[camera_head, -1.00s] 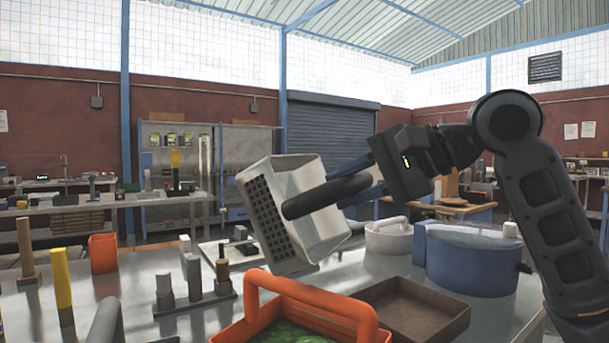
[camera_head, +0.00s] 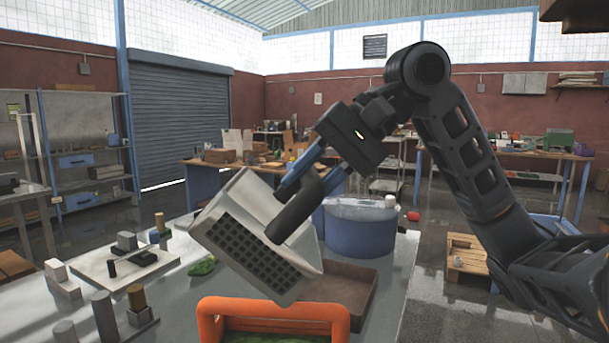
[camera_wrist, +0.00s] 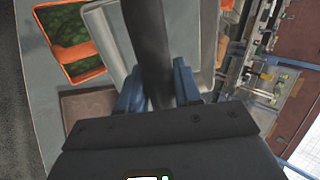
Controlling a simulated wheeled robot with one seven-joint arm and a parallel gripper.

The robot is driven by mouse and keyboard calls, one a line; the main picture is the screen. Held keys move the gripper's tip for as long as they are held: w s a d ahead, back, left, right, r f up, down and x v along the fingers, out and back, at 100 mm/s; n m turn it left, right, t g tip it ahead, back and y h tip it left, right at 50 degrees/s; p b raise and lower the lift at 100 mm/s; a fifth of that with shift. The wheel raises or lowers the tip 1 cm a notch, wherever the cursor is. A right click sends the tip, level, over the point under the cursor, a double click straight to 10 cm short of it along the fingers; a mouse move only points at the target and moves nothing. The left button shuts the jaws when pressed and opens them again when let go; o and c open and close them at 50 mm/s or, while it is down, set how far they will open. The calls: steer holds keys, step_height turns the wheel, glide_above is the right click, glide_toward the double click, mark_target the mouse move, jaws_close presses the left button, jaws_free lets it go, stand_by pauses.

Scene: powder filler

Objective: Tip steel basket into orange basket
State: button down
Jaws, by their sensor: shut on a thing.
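The steel basket (camera_head: 235,215) is a pale grey box with a perforated face and a thick dark handle. My gripper (camera_head: 305,182) is shut on that handle and holds the basket in the air, strongly tilted. Its perforated face points down and toward the viewer; its inside is hidden. The orange basket (camera_head: 330,312) stands on the table below, cut off by the bottom edge, with green contents inside. In the wrist view the orange basket (camera_wrist: 90,73) lies left of the steel basket (camera_wrist: 208,30), and my gripper (camera_wrist: 158,88) straddles the dark handle.
A brown tray (camera_head: 345,290) sits right behind the orange basket, with a blue round vessel (camera_head: 360,232) beyond it. A green piece (camera_head: 203,266) lies on the table (camera_head: 395,290). Several metal posts and blocks (camera_head: 105,315) stand at the left.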

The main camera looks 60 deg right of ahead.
steer(key=w+a+r+g+h+p, duration=0.3)
steer(key=w+r+g+h+p, duration=0.1)
steer(key=g+p, duration=0.3)
steer(key=shift+w+h, duration=0.3)
steer(key=shift+w, duration=0.25)
